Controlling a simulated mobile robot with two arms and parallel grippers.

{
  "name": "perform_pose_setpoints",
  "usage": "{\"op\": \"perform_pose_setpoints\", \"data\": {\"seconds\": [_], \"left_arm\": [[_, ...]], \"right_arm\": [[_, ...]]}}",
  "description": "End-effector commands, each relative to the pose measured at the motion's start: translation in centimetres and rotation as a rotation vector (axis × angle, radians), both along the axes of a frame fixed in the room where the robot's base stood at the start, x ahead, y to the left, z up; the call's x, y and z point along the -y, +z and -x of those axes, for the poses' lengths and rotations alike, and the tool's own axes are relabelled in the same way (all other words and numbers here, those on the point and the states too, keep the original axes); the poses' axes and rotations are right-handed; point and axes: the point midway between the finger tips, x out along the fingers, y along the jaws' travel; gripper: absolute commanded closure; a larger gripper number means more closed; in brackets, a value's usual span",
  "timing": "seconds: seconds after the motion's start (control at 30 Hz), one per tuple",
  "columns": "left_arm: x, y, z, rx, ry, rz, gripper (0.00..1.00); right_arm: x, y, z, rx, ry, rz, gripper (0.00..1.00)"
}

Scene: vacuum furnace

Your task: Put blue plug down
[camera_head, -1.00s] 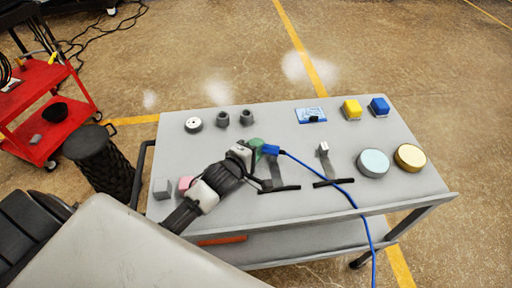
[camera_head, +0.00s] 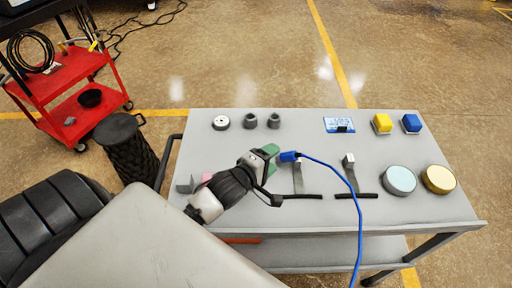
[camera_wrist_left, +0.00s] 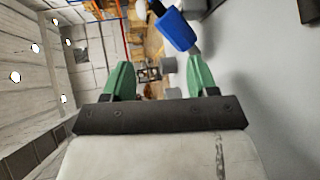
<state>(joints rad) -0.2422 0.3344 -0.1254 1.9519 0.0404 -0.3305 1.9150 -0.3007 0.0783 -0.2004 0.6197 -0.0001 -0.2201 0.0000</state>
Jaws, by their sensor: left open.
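The blue plug (camera_head: 289,156) is at the upper end of a grey upright holder (camera_head: 298,178) on the grey cart, its blue cable running right and down over the cart's front edge. My left gripper (camera_head: 271,155), with green fingers, is just left of the plug. In the left wrist view the fingers (camera_wrist_left: 158,68) are spread with nothing between them, and the plug (camera_wrist_left: 177,31) is beyond the right fingertip. Whether the plug touches the holder is unclear. My right gripper is not in view.
A second upright holder (camera_head: 349,162) stands to the right. Beyond are a light-blue disc (camera_head: 398,179), a gold disc (camera_head: 438,178), yellow (camera_head: 382,122) and blue (camera_head: 411,122) buttons, and a blue board (camera_head: 338,125).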

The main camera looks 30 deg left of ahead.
Motion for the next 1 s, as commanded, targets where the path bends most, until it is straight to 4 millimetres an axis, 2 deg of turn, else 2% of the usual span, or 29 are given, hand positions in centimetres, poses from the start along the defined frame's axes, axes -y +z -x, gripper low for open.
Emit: {"op": "perform_pose_setpoints", "data": {"seconds": [0.03, 0.2, 0.4, 1.0], "left_arm": [[-0.2, 0.1, 1.3, -0.002, -0.001, 0.0, 0.42], [-0.7, 0.9, 4.3, -0.003, 0.001, 0.0, 0.42], [-1.0, 1.5, 6.3, -0.001, 0.001, 0.0, 0.42], [-1.0, 1.7, 6.6, 0.0, 0.0, 0.0, 0.42]], "right_arm": [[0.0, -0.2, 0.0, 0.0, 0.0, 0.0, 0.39], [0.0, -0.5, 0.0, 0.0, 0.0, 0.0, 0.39], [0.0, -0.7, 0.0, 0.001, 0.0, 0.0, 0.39], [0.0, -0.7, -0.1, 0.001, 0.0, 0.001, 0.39]]}}
